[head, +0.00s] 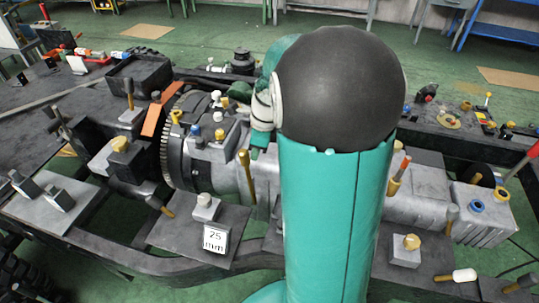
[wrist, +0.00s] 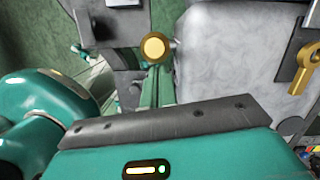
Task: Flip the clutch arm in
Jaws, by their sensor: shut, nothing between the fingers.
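Which part is the clutch arm is not certain. A gold round knob (wrist: 154,46) on a short stem stands out from a pale grey housing (wrist: 215,65) in the wrist view. My gripper (wrist: 153,88) seems to show as narrow green pieces just below this knob, shut and empty; I cannot tell if it touches the knob. In the head view my arm's black ball joint and green link hide the middle of the chassis, and the fingertips are hidden. A gold-handled lever (head: 246,172) stands beside the grey gearbox casing (head: 212,160), left of my arm.
A toothed flywheel (head: 172,140) and an orange bar (head: 152,116) are at the left. A "25 mm" block (head: 216,238) sits on a dark plate. An orange-topped lever (head: 399,176) stands right of my arm. A gold lever (wrist: 304,66) is at the wrist view's right.

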